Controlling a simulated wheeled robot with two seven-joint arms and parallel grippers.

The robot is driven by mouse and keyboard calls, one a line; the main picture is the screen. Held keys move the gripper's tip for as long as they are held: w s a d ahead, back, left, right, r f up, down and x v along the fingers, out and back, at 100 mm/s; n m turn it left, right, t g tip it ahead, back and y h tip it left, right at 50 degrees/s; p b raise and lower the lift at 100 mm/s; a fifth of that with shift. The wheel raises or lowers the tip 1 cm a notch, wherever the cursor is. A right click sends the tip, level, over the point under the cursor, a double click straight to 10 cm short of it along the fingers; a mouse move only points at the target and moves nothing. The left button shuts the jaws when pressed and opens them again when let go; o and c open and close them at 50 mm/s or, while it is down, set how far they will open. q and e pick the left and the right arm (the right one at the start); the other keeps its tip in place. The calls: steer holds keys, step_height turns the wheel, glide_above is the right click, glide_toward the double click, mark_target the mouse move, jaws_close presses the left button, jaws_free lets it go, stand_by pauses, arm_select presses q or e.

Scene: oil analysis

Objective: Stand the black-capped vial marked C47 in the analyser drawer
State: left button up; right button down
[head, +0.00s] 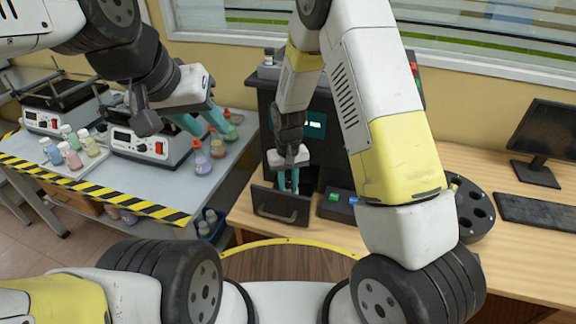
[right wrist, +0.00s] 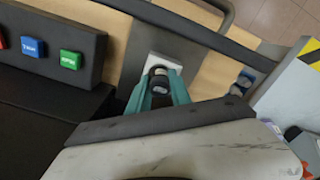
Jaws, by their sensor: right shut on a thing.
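The black analyser (head: 268,98) stands on the wooden desk with its drawer (head: 262,197) pulled open at the front. My right gripper (head: 289,188) points down into the drawer. In the right wrist view its teal fingers (right wrist: 160,92) are shut on a dark-capped vial (right wrist: 159,82), over or in a pale block (right wrist: 166,62) in the drawer. I cannot tell whether the vial rests on the block. No marking is readable on it, and the head view hides it. My left gripper (head: 203,122) is over the grey bench, its teal fingers apart and empty.
A button panel (right wrist: 50,48) sits beside the drawer, and a round black rack with holes (head: 477,211) stands at the right. A monitor (head: 549,130) and keyboard (head: 535,211) are farther right. Flasks (head: 201,160), bottles and hotplates (head: 150,147) crowd the left bench.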

steer(key=shift+f, duration=0.2)
steer(key=c, duration=1.2)
jaws_free()
steer(key=shift+o, duration=0.2)
step_height(320, 180, up, 12)
steer(key=r, duration=0.1)
step_height(320, 180, up, 15)
steer(key=m+t+y, duration=0.2)
steer(key=t, duration=0.1)
glide_above(288, 182)
steer(key=s+d, duration=0.8)
steer(key=d, duration=0.1)
steer(key=s+d+r+t, duration=0.1)
steer(key=s+d+r, duration=0.1)
steer(key=s, duration=0.4)
steer(key=s+d+r+t, duration=0.2)
steer(key=s+d+r, duration=0.1)
steer(key=s+r, duration=0.1)
steer(key=shift+s+m, duration=0.3)
steer(key=shift+s, duration=0.55)
steer(key=shift+d, duration=0.1)
